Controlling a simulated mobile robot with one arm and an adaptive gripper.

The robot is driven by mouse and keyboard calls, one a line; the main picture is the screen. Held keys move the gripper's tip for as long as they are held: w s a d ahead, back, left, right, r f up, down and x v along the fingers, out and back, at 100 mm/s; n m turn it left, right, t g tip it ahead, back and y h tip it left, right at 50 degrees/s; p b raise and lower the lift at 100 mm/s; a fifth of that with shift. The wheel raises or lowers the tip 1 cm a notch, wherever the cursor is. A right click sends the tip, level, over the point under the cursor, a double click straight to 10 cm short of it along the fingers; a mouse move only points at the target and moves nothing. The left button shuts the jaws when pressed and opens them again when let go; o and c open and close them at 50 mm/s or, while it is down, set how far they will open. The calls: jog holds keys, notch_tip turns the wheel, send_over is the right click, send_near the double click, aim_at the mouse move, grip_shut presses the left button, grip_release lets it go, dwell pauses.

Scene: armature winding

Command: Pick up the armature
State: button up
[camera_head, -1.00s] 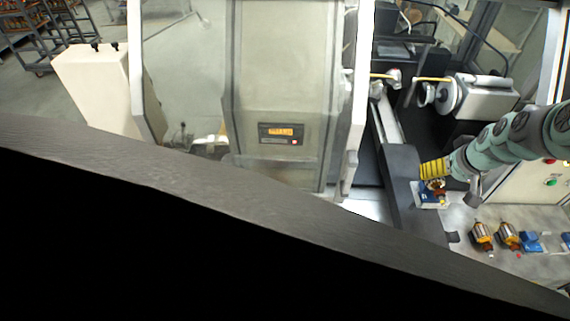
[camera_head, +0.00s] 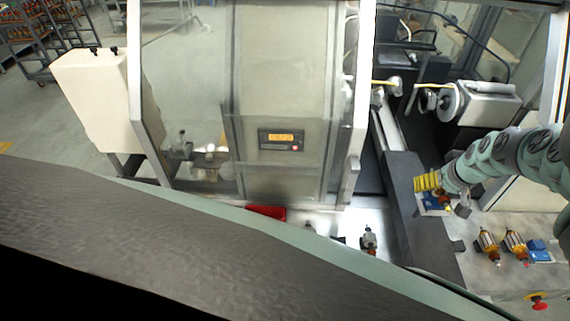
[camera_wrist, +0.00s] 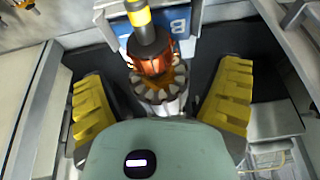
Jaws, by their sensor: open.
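An armature (camera_wrist: 155,68) with a grey shaft, a yellow band and copper-orange windings shows in the middle of the wrist view, against a blue holder (camera_wrist: 180,22). In the head view the blue holder (camera_head: 431,203) stands at the right, on the worktop's left end, with the armature (camera_head: 445,201) partly hidden by the gripper. My gripper (camera_wrist: 160,78) is open, with a ridged yellow finger on each side of the armature. Both fingers appear apart from it. In the head view my gripper (camera_head: 427,181) is right over the holder.
Two more armatures (camera_head: 487,242) (camera_head: 515,243) lie on the worktop beside a blue block (camera_head: 537,249). A red button (camera_head: 539,302) is near its front. Another armature-like part (camera_head: 369,240) stands on a bright surface to the left. A winding machine (camera_head: 480,101) stands behind the gripper.

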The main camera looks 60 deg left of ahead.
jog(key=shift+c, duration=0.3)
jog(key=c, duration=1.3)
